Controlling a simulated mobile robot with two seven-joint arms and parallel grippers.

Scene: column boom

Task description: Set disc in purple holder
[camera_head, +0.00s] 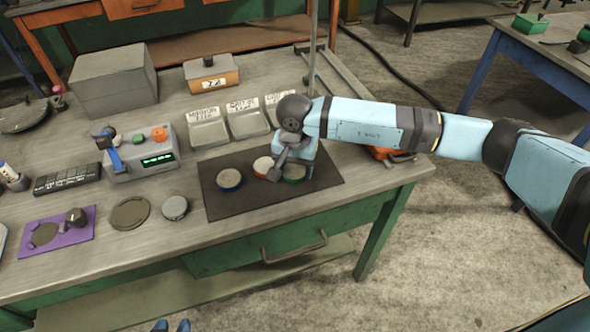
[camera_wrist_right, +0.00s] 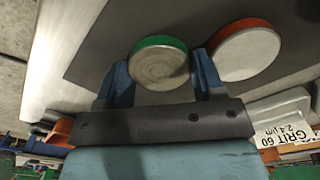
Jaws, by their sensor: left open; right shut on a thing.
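My right gripper (camera_wrist_right: 162,68) is shut on the green-rimmed disc (camera_wrist_right: 158,63), a round grey piece with a finger at each side. In the head view that disc (camera_head: 294,177) is partly hidden by my wrist, at the right part of the dark mat (camera_head: 240,205). I cannot tell whether it is lifted off the mat. The purple holder (camera_head: 75,236) lies flat at the left front of the bench, with a round brownish area and a dark knob on it. My left gripper (camera_head: 172,326) is open; only its blue tips show at the bottom edge, with nothing between them.
An orange-rimmed disc (camera_head: 263,166) and a blue-rimmed disc (camera_head: 229,179) lie on the mat left of my right gripper. A brown disc (camera_head: 130,213) and a grey round tin (camera_head: 174,208) stand between mat and holder. Labelled trays (camera_head: 208,132) and a grey device (camera_head: 142,158) are behind.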

